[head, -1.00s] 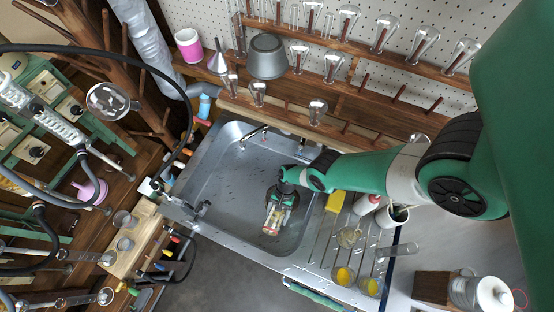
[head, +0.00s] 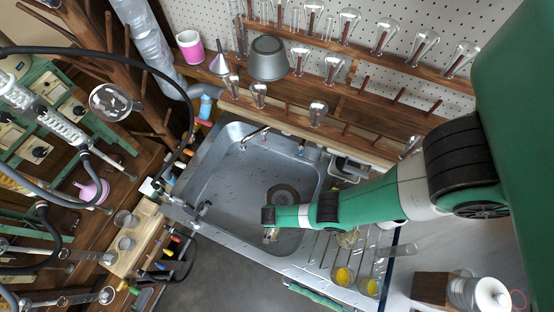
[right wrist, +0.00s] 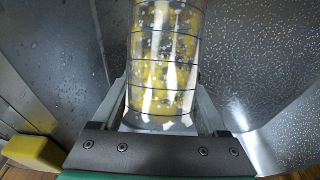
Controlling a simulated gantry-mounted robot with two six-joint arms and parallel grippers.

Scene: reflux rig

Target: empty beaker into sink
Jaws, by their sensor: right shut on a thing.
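My right gripper (right wrist: 165,118) is shut on a clear glass beaker (right wrist: 165,65) marked with dark lines. Yellow patches and pale specks show in or through its glass; I cannot tell how much it holds. In the head view my right arm reaches in from the right over the metal sink (head: 222,180). The right gripper (head: 270,236) is near the basin's front edge, mostly hidden under my wrist, with only a little of the beaker showing. The round drain (head: 283,194) is just behind the wrist. My left gripper is not in view.
Beakers with yellow contents (head: 343,275) stand on the drainer right of the sink. A tap (head: 255,132) is at the sink's back. A yellow sponge (right wrist: 35,152) shows in the right wrist view. Glassware hangs on pegs behind. The basin's left part is clear.

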